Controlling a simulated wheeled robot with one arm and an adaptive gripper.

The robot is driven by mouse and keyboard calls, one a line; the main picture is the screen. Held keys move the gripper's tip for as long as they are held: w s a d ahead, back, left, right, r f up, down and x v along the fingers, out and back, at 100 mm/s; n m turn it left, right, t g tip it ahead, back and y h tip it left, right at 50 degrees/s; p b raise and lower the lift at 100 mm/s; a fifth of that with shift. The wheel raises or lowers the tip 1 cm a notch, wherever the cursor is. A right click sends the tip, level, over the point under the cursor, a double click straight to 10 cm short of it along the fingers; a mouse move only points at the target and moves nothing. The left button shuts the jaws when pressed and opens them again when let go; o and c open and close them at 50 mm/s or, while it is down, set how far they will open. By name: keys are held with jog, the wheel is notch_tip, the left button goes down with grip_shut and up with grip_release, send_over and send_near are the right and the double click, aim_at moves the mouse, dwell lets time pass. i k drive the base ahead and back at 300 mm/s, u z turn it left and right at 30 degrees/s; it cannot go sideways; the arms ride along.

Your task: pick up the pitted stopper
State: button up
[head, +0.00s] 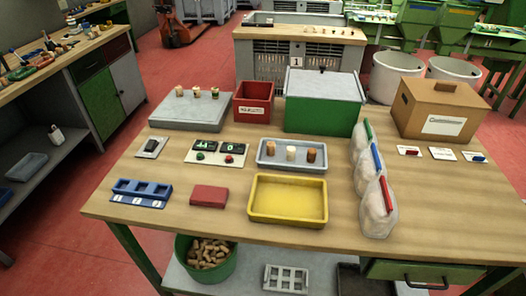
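A grey tray (264,164) on the table holds three upright stoppers: a brown one (270,147) at left, a pale one (291,153) in the middle and a reddish-brown one (311,155) at right. Three more small stoppers stand on a grey slab at the back left: a left one (179,91), a middle one (196,91) and a right one (215,92). They are too small to tell which stopper is pitted. My gripper is not in view.
A yellow tray (288,217) stands empty in front of the grey tray. The grey slab (188,115), a labelled red box (253,115), a green box (320,118) and a cardboard box (441,112) line the back. Bags (377,212) stand at right. Bare wood (440,215) lies front right.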

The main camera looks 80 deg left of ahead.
aim_at(271, 146)
jog(key=u, duration=2.75)
